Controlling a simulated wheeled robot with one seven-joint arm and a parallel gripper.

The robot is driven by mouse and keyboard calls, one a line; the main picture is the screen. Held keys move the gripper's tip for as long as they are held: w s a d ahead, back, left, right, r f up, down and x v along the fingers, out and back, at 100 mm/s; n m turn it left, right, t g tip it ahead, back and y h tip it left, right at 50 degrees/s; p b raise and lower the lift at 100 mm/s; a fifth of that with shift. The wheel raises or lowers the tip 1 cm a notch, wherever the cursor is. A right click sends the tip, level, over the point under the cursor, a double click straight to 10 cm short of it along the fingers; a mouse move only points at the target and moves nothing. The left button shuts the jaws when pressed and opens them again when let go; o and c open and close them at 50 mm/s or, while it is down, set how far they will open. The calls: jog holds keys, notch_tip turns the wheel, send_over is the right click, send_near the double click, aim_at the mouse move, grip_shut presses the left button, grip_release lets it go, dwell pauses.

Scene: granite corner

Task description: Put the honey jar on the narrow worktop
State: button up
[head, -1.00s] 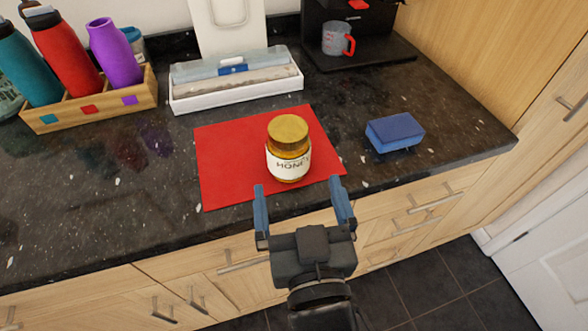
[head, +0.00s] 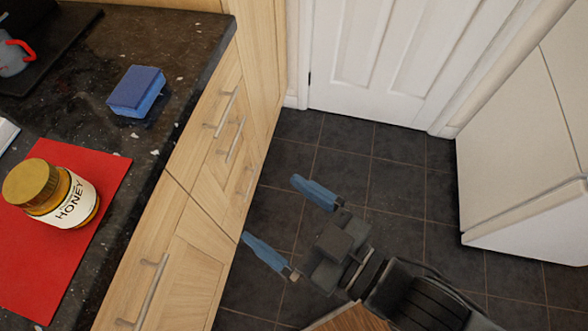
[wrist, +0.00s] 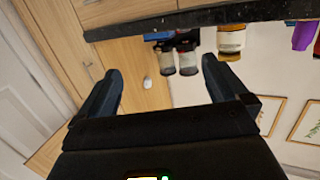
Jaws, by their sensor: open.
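The honey jar (head: 68,202), amber with a gold lid and a white HONEY label, stands upright on a red mat (head: 22,275) at the left of the head view. In the wrist view the jar (wrist: 231,42) appears upside down near the top. My gripper (head: 270,208) is open and empty, to the right of the jar and clear of it, with floor behind it in the head view. Its two fingers (wrist: 162,68) are spread in the wrist view. I cannot identify the narrow worktop; a wooden edge (head: 340,318) shows at the bottom of the head view.
A blue sponge (head: 136,91) lies on the dark granite counter (head: 190,45). A grey mug (head: 14,58) with a red handle is at upper left. Wooden cabinets (head: 150,262) with bar handles front the counter. A white door (head: 400,55) and white cabinet (head: 520,140) border the open tiled floor.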

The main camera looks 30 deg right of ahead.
jog(key=s+d+r+m+h, duration=0.3)
jog(key=s+d+h, duration=0.4)
jog(key=s+d, duration=0.7)
jog(key=shift+s+d+m, duration=0.35)
jog(key=shift+s+m, duration=0.5)
jog(key=shift+m, duration=0.05)
jog(key=shift+r, duration=0.1)
